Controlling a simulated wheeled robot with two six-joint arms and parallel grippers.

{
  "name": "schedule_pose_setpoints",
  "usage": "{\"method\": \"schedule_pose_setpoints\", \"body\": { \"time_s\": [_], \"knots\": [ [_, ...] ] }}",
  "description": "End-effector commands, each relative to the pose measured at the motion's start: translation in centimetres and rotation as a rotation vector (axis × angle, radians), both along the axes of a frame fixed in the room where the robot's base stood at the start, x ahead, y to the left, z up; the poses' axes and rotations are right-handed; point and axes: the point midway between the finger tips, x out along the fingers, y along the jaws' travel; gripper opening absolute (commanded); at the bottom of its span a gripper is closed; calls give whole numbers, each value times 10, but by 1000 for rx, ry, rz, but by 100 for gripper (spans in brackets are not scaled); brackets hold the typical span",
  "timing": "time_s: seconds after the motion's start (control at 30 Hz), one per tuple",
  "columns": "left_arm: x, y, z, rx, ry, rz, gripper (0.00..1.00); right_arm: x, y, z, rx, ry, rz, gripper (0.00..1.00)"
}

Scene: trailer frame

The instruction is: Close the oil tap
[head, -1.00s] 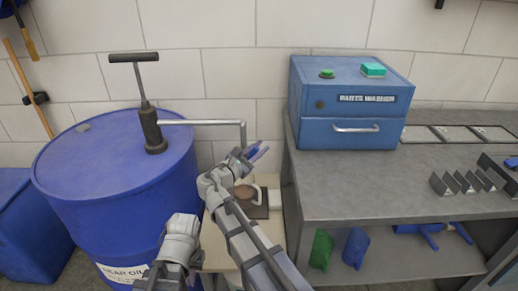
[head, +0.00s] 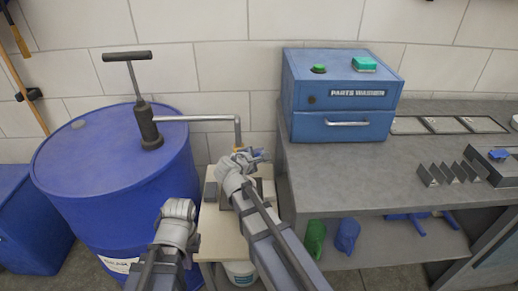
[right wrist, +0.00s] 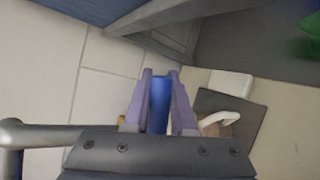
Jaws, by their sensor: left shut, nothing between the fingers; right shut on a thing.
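The drum pump's grey outlet pipe (head: 200,118) runs right from the blue oil drum (head: 110,165) and bends down to a small brass-coloured tap (head: 238,150). My right gripper (head: 258,156) is at the tap, partly hidden by its own wrist. In the right wrist view my right gripper (right wrist: 160,85) is shut on a blue handle (right wrist: 160,103), apparently the tap's. My left gripper (head: 180,210) is low in front of the drum, apart from the tap; its fingers are hidden behind its wrist. A cup's white handle (right wrist: 220,119) shows beside the right fingers.
A pale stand (head: 212,235) with a dark plate (right wrist: 245,104) is below the tap. A white bucket (head: 240,273) is under the stand. A grey workbench (head: 340,180) with a blue parts washer (head: 342,95) stands at the right.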

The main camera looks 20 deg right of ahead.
Motion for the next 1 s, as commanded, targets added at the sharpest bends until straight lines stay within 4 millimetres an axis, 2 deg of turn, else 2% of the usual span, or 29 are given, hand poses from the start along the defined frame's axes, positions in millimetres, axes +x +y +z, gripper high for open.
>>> {"method": "schedule_pose_setpoints", "body": {
  "time_s": [0.4,1.0],
  "knots": [
    [0,0,2,0,0,0,0,-2,1,-16,206,-55,-2,0],
    [0,0,2,0,0,0,0,-1,2,-19,251,-67,-2,0]
  ]
}}
